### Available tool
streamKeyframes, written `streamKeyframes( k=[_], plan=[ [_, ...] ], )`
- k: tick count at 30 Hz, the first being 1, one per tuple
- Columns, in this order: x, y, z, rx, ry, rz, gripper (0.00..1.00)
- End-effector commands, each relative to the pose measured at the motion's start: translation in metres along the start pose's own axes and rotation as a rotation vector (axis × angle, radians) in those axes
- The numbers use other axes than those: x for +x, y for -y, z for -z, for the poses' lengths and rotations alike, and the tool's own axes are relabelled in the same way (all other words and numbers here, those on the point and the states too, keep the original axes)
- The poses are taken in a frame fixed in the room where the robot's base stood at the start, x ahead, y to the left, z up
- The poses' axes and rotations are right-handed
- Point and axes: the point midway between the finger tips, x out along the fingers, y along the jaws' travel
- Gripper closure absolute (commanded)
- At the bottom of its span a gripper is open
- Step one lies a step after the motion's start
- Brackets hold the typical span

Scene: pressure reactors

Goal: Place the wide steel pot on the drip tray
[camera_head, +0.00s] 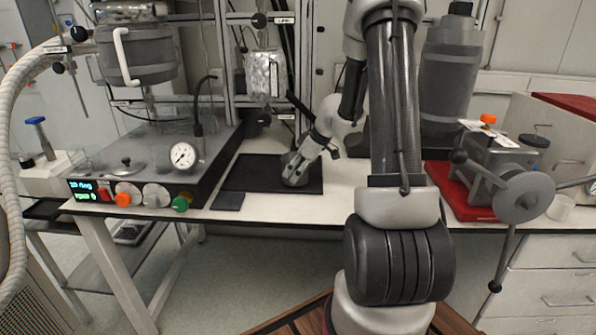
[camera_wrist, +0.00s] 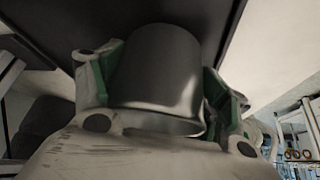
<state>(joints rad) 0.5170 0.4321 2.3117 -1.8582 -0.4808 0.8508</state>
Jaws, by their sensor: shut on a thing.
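The wide steel pot (camera_head: 294,171) is a grey metal cylinder over the right part of a flat black tray (camera_head: 245,176) on the bench, which looks like the drip tray. My gripper (camera_head: 302,158) reaches down to it from the upper right. In the wrist view the pot (camera_wrist: 155,70) sits between the green-padded fingers of my gripper (camera_wrist: 158,92), which are shut on its sides. A dark flat surface (camera_wrist: 212,22) lies behind the pot there. I cannot tell whether the pot's base touches the tray.
A reactor console with a gauge (camera_head: 183,156) and knobs stands left of the tray. A small black pad (camera_head: 228,201) lies at the bench's front edge. Metal frame posts rise behind. White bench is clear right of the tray; a red tray (camera_head: 447,190) holds a metal device further right.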

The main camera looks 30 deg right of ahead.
Motion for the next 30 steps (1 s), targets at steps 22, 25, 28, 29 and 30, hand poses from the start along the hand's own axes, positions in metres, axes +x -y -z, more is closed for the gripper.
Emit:
streamKeyframes(
  k=[22,25,28,29,30],
  plan=[
    [0.0052,-0.0004,-0.0032,-0.001,0.000,-0.001,0.04],
    [0.0052,-0.0004,-0.0032,-0.001,0.000,-0.001,0.04],
    [0.0034,-0.0006,-0.0021,-0.001,0.000,-0.002,0.04],
    [0.0016,-0.0009,-0.0014,-0.001,-0.001,-0.003,0.04],
    [-0.0025,-0.0012,-0.0014,-0.002,-0.001,-0.004,0.04]
  ],
)
